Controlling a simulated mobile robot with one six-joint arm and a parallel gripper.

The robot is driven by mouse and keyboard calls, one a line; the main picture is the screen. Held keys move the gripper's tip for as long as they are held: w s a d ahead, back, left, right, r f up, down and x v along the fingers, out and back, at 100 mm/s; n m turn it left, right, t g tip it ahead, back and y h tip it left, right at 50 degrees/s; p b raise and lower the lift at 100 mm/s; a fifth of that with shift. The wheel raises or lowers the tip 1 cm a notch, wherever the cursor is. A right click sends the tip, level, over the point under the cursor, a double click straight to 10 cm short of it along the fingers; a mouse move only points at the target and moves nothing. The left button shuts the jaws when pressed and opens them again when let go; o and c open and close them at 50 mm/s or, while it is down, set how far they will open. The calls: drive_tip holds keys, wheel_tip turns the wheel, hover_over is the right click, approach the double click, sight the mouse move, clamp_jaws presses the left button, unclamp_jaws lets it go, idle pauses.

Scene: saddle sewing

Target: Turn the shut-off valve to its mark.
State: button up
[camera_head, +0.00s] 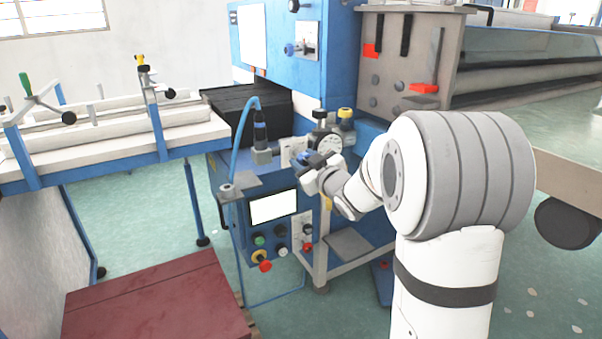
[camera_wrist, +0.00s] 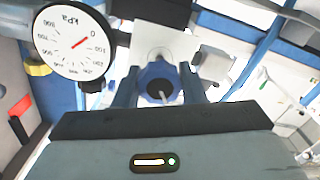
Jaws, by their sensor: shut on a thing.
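The shut-off valve shows in the wrist view as a blue round knob (camera_wrist: 157,72) with a dark centre and a thin light line. My gripper (camera_wrist: 158,88) has one dark-blue finger on each side of the knob and is shut on it. In the head view my gripper (camera_head: 308,163) is at the front of the blue machine, just below the round gauge; the arm and fingers hide most of the valve there. I cannot make out the valve's mark in either view.
A white kPa gauge (camera_wrist: 72,42) with a red needle sits close to my gripper. A blue hose and fitting (camera_head: 260,135) stand left of it. A control box with a screen (camera_head: 273,207) is below. A dark red platform (camera_head: 155,305) lies at front left.

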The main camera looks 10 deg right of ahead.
drive_tip(key=shift+a+r+n+b, duration=0.1)
drive_tip(key=shift+r+n+b, duration=0.2)
drive_tip(key=shift+n+b, duration=0.6)
drive_tip(key=o, duration=1)
drive_tip(key=shift+f, duration=0.1)
drive_tip(key=shift+s, duration=0.1)
drive_tip(key=shift+p+v, duration=0.85)
drive_tip(key=shift+v, duration=3.05)
